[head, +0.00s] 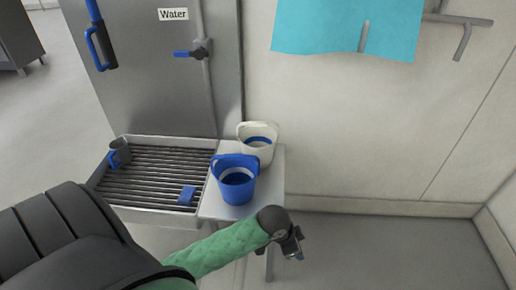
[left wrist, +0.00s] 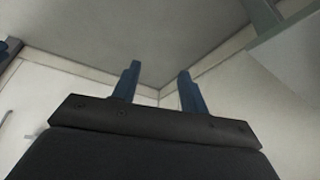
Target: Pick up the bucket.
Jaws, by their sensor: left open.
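A blue bucket (head: 234,190) stands upright on a small grey side table (head: 272,178). A white bucket (head: 258,150) stands just behind it on the same table, with a blue band showing inside. My left gripper (head: 296,247) is in front of and to the right of the blue bucket, past the table's edge, and touches neither bucket. In the left wrist view its two blue fingers (left wrist: 158,82) are apart with nothing between them. No bucket shows in that view. My right gripper is not in view.
A slatted metal drain tray (head: 160,211) adjoins the table on the left, holding a grey mug with a blue handle (head: 119,152) and a small blue object (head: 186,196). A pipe with a blue valve handle (head: 184,54) is behind. A turquoise cloth (head: 345,25) hangs above. Floor at right is clear.

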